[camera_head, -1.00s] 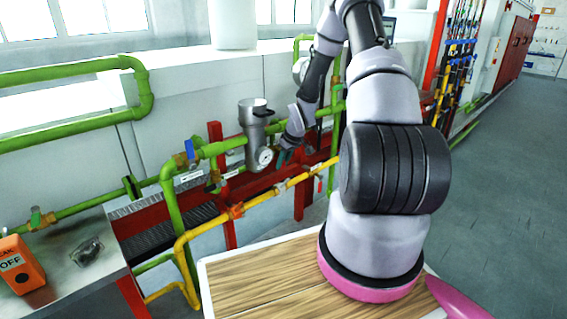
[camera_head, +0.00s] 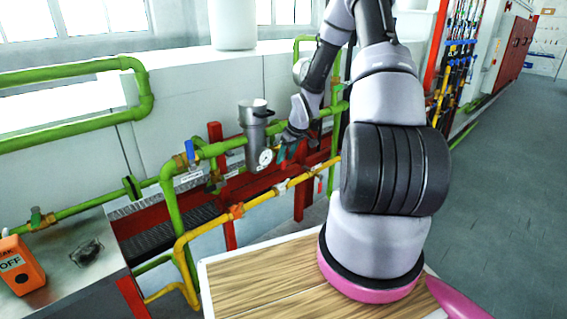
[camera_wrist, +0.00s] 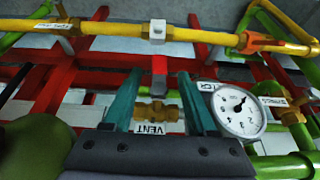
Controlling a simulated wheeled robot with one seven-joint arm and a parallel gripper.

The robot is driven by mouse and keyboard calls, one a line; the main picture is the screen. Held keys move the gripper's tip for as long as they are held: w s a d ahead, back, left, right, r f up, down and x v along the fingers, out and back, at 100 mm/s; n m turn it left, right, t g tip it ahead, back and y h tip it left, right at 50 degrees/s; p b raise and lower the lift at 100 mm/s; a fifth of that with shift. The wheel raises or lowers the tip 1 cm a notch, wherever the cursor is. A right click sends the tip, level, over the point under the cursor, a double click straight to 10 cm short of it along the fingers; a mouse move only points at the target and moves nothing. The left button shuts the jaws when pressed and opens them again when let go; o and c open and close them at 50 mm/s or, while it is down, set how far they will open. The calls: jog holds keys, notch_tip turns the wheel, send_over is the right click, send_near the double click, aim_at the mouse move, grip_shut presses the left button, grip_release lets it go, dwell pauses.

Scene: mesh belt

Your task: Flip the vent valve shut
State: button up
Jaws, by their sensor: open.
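The brass vent valve (camera_wrist: 155,109) lies between my two fingers in the wrist view, just above a white tag reading VENT upside down. My gripper (camera_wrist: 157,88) has teal fingers spread apart, with no visible grip on anything. In the head view my gripper (camera_head: 284,153) is beside the grey canister and its gauge, in front of the green pipe. The vent valve is too small and hidden to make out there.
A round white gauge (camera_wrist: 239,110) sits close to the right finger. The grey canister (camera_head: 256,138) stands left of my gripper. A blue-handled valve (camera_head: 190,152) is farther left.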

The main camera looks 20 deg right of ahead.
jog(key=v, duration=0.7)
jog(key=s+a+r+m+h, duration=0.15)
jog(key=s+r, duration=0.25)
jog(key=r, duration=0.4)
jog(key=s+a+r+m+t, duration=0.15)
jog(key=s+r, duration=0.25)
jog(key=r, duration=0.4)
jog(key=s+a+r+m+h, duration=0.1)
jog(key=s+a+r, duration=0.15)
jog(key=r, duration=0.55)
jog(key=s+a+r+m+y, duration=0.1)
jog(key=s+a+r+m, duration=0.1)
jog(key=s+r, duration=0.3)
jog(key=s+a+r+m+t+y, duration=0.1)
jog(key=s+a+r, duration=0.3)
jog(key=s, duration=0.9)
jog(key=shift+r+m+y, duration=0.45)
jog(key=shift+r+m, duration=0.1)
jog(key=shift+m, duration=0.15)
jog(key=shift+w+t, duration=0.1)
jog(key=shift+t, duration=0.25)
